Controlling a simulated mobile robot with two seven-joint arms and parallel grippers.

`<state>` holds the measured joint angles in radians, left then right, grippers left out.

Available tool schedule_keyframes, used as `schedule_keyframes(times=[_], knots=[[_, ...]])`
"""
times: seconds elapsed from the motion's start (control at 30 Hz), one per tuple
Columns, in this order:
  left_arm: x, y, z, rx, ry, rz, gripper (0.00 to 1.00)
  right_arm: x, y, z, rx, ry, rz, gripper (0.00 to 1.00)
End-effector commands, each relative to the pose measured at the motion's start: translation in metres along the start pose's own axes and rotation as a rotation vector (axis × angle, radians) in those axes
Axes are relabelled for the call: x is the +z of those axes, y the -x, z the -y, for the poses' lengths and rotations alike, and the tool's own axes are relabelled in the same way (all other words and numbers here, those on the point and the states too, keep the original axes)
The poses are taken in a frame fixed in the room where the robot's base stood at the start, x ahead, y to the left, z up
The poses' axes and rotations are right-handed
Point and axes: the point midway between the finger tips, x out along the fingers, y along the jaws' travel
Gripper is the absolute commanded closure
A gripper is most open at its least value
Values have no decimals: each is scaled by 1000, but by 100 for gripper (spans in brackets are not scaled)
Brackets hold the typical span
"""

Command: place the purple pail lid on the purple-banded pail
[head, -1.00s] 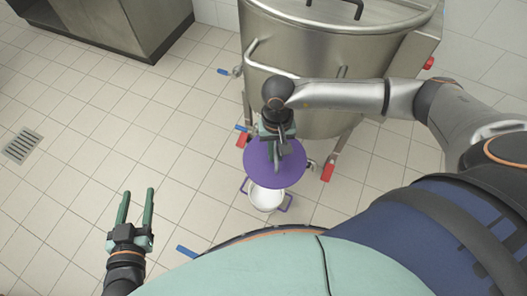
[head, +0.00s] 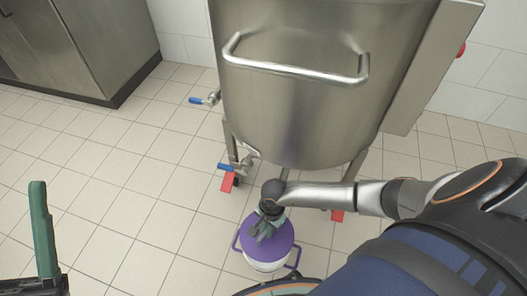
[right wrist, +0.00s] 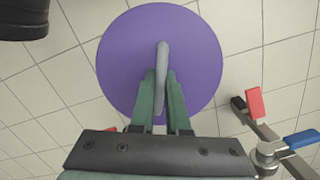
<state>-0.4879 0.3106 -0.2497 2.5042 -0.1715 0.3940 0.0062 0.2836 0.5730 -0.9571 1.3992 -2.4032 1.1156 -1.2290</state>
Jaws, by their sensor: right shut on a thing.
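The purple pail lid (head: 285,239) is a round disc with a grey bar handle. My right gripper (head: 266,229) is shut on that handle; the right wrist view shows the handle (right wrist: 162,62) between the fingers. In the head view the lid covers the mouth of the white purple-banded pail (head: 264,266), which stands on the floor with purple side handles. I cannot tell whether the lid touches the rim. In the right wrist view the lid (right wrist: 120,50) hides the pail. My left gripper (head: 42,215) is at the left edge, empty, one finger showing and the other out of frame.
A large steel vat (head: 300,110) with a bar handle stands behind the pail. Blue-handled valves (head: 228,167) and red parts (head: 227,182) are near its legs. A steel cabinet (head: 100,40) is at the back left. The tiled floor (head: 140,200) left of the pail is clear.

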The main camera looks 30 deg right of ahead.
Motion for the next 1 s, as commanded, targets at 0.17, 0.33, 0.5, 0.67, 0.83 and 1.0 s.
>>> schedule_keyframes(times=[0.17, 0.33, 0.5, 0.67, 0.83, 1.0], knots=[[10, 13, -8, 8, -12, -11, 48, -4, -36, -3, 0, -18, 1, 100], [23, 23, -15, 15, -23, 1, 48, -7, -62, -2, -2, -17, 1, 100], [28, 27, -18, 18, -27, 8, 48, -9, -73, -2, -1, -14, 0, 100], [40, 37, -24, 22, -35, 16, 48, -12, -96, -2, -1, -14, 0, 100], [44, 40, -27, 26, -42, 22, 48, -13, -106, -2, -1, -13, 0, 100], [43, 39, -26, 26, -41, 21, 48, -13, -104, -2, -1, -12, 0, 82]])
